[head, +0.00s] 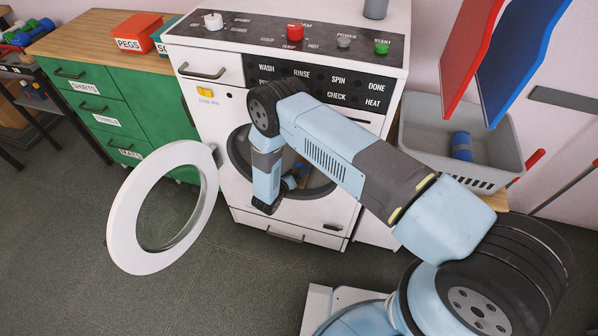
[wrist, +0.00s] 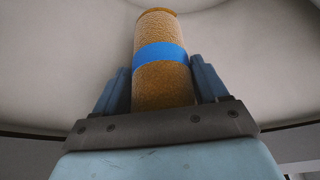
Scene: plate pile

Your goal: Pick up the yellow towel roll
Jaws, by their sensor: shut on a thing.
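The yellow towel roll (wrist: 158,32), with a blue band around its middle, stands between the two fingers of my gripper (wrist: 161,72) in the wrist view. My gripper is shut on it, and its far end sticks out past the fingertips. A pale curved surface fills the view behind it. In the head view, my gripper (head: 295,178) is at the round opening of the washing machine (head: 215,60). Only a small part of the roll (head: 302,167) shows there; my arm hides much of the opening.
The round washer door (head: 120,235) hangs open at the left. A grey basket (head: 420,140) with a blue roll (head: 461,146) stands at the right. Red and blue boards (head: 515,60) hang above it.

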